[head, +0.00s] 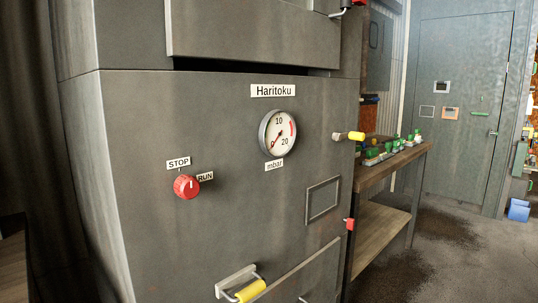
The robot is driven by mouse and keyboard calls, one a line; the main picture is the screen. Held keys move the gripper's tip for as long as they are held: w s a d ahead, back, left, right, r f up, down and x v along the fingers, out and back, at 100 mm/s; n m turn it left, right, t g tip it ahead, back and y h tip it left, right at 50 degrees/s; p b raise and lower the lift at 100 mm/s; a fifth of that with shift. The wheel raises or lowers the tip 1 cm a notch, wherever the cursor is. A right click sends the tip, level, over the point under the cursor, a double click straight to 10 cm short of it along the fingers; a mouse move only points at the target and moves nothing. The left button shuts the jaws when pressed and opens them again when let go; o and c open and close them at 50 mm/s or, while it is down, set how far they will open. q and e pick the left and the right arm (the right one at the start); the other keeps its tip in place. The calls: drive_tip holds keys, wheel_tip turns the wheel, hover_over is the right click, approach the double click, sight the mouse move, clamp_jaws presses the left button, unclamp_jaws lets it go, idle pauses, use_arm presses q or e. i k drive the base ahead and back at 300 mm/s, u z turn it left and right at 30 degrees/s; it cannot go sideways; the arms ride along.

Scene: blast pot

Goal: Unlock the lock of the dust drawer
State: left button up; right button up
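The grey cabinet (240,225) labelled Haritoku fills the middle of the head view. At its bottom edge is a slanted panel (312,275), perhaps the front of the dust drawer, cut off by the frame. A yellow grip on a metal bracket (250,291) sits at its left. A small light part (302,300) at the very bottom is too cropped to tell if it is the lock. A red-ended latch (349,224) sits on the cabinet's right edge. Neither of my grippers is in view.
A red STOP/RUN knob (186,187) and a round gauge (277,133) are on the cabinet face. A yellow-ended handle (349,136) sticks out at upper right. A wooden bench (383,178) with small green items stands at right. Floor is open beyond it, before a grey door (458,110).

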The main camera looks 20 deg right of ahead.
sight(350, 221)
drive_tip(key=k, duration=1.3)
drive_tip(key=z, duration=0.65)
drive_tip(key=i, duration=0.85)
drive_tip(key=z, duration=0.4)
drive_tip(key=i, duration=1)
drive_tip(key=u, duration=0.95)
drive_tip(key=i, duration=0.45)
drive_tip(key=u, duration=0.35)
